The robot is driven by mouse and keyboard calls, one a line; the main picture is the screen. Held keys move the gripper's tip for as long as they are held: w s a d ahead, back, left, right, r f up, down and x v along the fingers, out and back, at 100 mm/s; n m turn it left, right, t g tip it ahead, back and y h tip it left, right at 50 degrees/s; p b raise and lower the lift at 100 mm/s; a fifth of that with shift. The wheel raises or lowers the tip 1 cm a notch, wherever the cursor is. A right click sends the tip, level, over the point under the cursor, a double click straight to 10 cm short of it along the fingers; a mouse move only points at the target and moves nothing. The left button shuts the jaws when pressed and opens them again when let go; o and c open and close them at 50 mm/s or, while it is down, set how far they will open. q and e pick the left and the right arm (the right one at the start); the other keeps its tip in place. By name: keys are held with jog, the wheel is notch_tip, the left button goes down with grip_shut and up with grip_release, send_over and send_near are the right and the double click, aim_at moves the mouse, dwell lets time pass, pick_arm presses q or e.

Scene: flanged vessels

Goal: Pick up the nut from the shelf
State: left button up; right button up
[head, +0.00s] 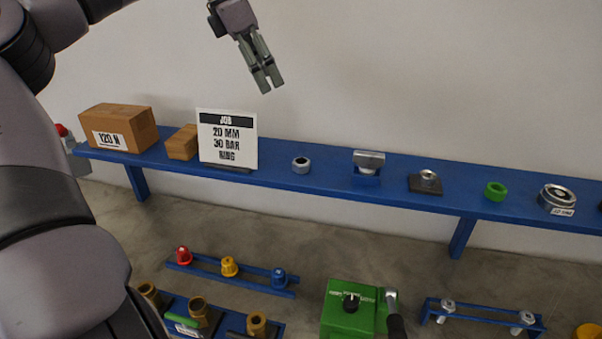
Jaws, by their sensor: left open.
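A blue shelf (260,179) runs along the wall. A small grey metal ring with a dark hole (301,168), which looks like the nut, sits on it just right of the sign. A green ring (495,191), also nut-like, sits farther right on the shelf. I cannot tell for certain which is the nut. My left gripper (271,87) hangs in the air in front of the wall, above the sign and the grey ring. My right gripper is out of view.
A job sign (228,139) reading "20 MM 30 BAR RING", a cardboard box (124,124) and a wooden block (182,143) stand left. A metal block (369,160), a plated fitting (429,180) and a metal ring (556,197) stand right. A green device (347,312) is below.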

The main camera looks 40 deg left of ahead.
pick_arm(q)
notch_tip(320, 180, down, 4)
jog(key=b, duration=0.3)
jog(key=p, duration=0.3)
send_over(301, 161)
jog(key=s+a, duration=0.2)
notch_tip(301, 161, down, 11)
jog(key=shift+r, duration=0.1)
jog(key=shift+w+d+f, duration=0.1)
jog(key=shift+d+f, duration=0.15)
jog(key=shift+f, duration=0.15)
jog(key=p+x, duration=0.2)
jog(key=x, duration=0.2)
jog(key=shift+d+f+p, duration=0.15)
jog(key=shift+f+p, duration=0.05)
jog(key=shift+p, duration=0.1)
jog(key=shift+f, duration=0.2)
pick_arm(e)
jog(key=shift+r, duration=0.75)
pick_arm(q)
jog(key=shift+c, duration=0.5)
